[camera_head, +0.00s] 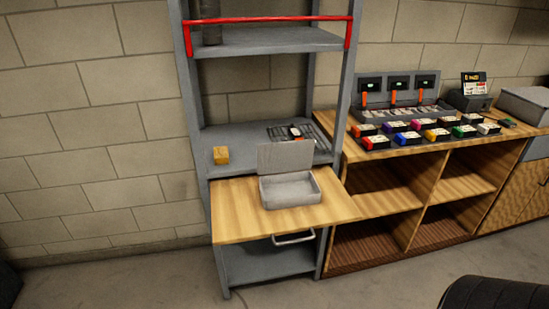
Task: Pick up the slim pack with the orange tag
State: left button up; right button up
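Several slim dark packs with coloured tags lie in two rows on the wooden bench (425,192) at the right. One pack in the front row (437,135) has a tag that looks orange. A pack at the left end of the back row (364,130) also has an orange or red tag; the two are too small to tell apart surely. Other tags look red, blue, purple, pink, yellow and green. Neither of my grippers is in view.
Three dark units (397,84) with orange strips stand behind the packs. A grey shelf (228,142) at the centre carries a yellow block (221,155). An open grey box (290,190) sits on its wooden pull-out board (235,225). A dark rounded object (495,292) is at the lower right.

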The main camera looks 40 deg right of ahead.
aim_at(296, 135)
jog(key=z, duration=1.3)
